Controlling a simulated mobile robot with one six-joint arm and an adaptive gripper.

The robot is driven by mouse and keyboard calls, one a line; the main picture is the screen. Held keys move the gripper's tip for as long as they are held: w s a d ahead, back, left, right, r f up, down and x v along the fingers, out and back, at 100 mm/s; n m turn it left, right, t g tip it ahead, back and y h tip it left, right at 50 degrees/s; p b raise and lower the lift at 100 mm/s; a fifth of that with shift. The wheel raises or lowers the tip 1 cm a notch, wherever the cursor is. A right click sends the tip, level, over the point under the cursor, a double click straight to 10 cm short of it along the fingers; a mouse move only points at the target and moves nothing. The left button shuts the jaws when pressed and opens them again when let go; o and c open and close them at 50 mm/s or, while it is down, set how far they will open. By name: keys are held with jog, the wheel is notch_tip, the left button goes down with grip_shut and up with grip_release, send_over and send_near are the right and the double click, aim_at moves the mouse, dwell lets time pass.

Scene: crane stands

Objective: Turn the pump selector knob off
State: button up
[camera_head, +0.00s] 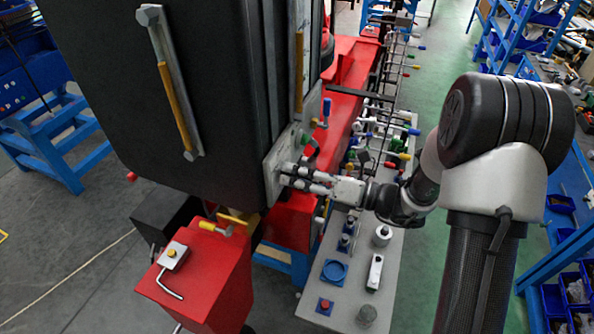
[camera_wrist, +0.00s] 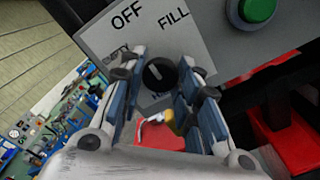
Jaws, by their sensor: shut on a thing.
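The pump selector knob (camera_wrist: 160,75) is a round black knob with a pale pointer mark, on a light grey panel (camera_wrist: 92,38) lettered OFF, FILL and EMPTY. The mark appears to slant toward the upper left in this tilted view, but I cannot tell which label it lines up with. My gripper (camera_head: 284,175) reaches in from the right to the panel on the side of the large black tank. In the wrist view its fingers lie on either side of the knob and are shut on it. The head view does not clearly show the knob behind the fingers.
Below the arm is a grey bench (camera_head: 345,292) with several small fittings. A red stand (camera_head: 210,275) with a yellow button is at the lower left.

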dwell(0.3)
jog(key=o, duration=1)
jog(key=shift+o, duration=0.2)
jog(key=shift+d, duration=0.1)
jog(key=v, duration=1.2)
jog(key=s+a+f+n+g+h+b, duration=0.3)
jog(key=s+f+n+g+b, duration=0.1)
jog(key=s+n+b, duration=0.25)
jog(key=s+a+f+n+g+h+b, duration=0.35)
jog(key=s+f+n+b, duration=0.2)
jog(key=s+n, duration=0.25)
jog(key=s+d+f+n+t+h+b, duration=0.6)
jog(key=d+f+n+h+b, duration=0.3)
jog(key=n+b, duration=0.5)
jog(key=shift+s+d+f+n+h+b, duration=0.4)
jog(key=shift+s+n+h, duration=0.25)
jog(key=shift+n, duration=0.6)
